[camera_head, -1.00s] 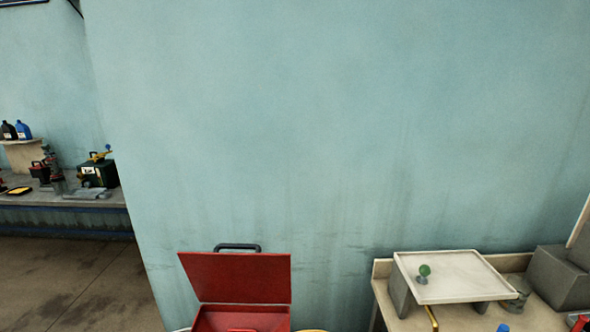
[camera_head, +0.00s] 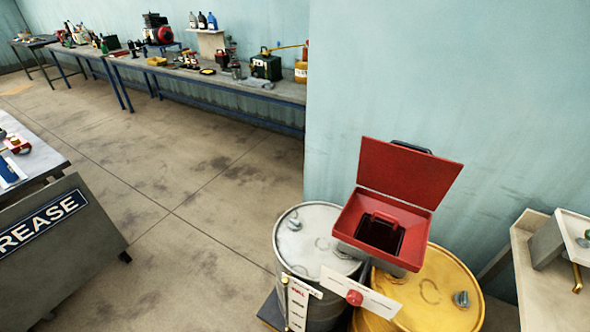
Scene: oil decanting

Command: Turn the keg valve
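I see no part plainly marked as the keg valve. A silver drum (camera_head: 318,215) and a yellow drum (camera_head: 440,300) stand side by side at the lower middle. A round red knob-like part (camera_head: 354,298) shows against a white label plate (camera_head: 375,300) in front of the drums; I cannot tell whether it is a valve. A small brass-coloured bent part (camera_head: 577,278) shows at the right edge, under a white tray (camera_head: 572,226) with a green ball on it; its use is unclear. Neither of my grippers is in view.
An open red box (camera_head: 410,178) with its lid up sits above the two drums. A long bench (camera_head: 210,78) with tools and bottles runs along the back wall. A grey panel reading "REASE" (camera_head: 45,240) stands at the left. The floor (camera_head: 200,190) between is clear.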

